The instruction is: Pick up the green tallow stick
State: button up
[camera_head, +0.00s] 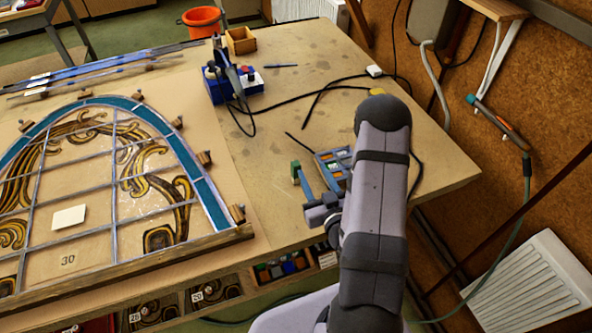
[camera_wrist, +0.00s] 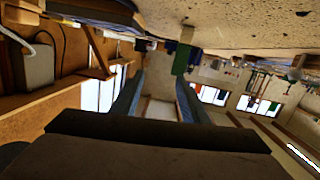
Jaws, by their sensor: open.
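The green tallow stick (camera_head: 295,168) appears as a small green block standing upright on the table, left of the compartment tray. My gripper (camera_head: 303,182) is low over the table, its blue fingers pointing at the stick from the near side. In the wrist view the picture is turned over, with the table at the top. There the green stick (camera_wrist: 181,58) shows just beyond the tip of the right-hand finger. My gripper (camera_wrist: 156,90) is open there, with nothing seen between its fingers. I cannot tell whether a finger touches the stick.
A blue compartment tray (camera_head: 324,157) with small pieces lies right beside my gripper. The leaded panel (camera_head: 100,228) fills the left of the table. A blue tool stand (camera_head: 222,90), black cables (camera_head: 300,93) and a wooden box (camera_head: 240,40) are farther back. Bare table lies behind the stick.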

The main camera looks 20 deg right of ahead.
aim_at(297, 168)
jog(key=shift+s+a+f+y, duration=0.15)
jog(key=shift+a+y, duration=0.2)
jog(key=shift+a, duration=0.3)
jog(key=shift+w+a+f+y, duration=0.15)
jog(key=shift+a+y, duration=0.2)
jog(key=shift+a, duration=0.25)
jog(key=shift+w+f+b, duration=0.25)
jog(key=shift+w+b, duration=0.2)
jog(key=shift+b, duration=0.4)
jog(key=shift+w+r+b, duration=0.1)
jog(key=shift+w+b, duration=0.3)
jog(key=shift+w, duration=0.1)
jog(key=shift+w, duration=0.3)
jog(key=w, duration=0.1)
jog(key=w+p, duration=0.1)
jog(key=w, duration=0.1)
jog(key=shift+w+a+f+p, duration=0.15)
jog(key=shift+w+f+p, duration=0.1)
jog(key=shift+f+p, duration=0.1)
jog(key=shift+w+f, duration=0.2)
jog(key=shift+w, duration=0.3)
grip_shut()
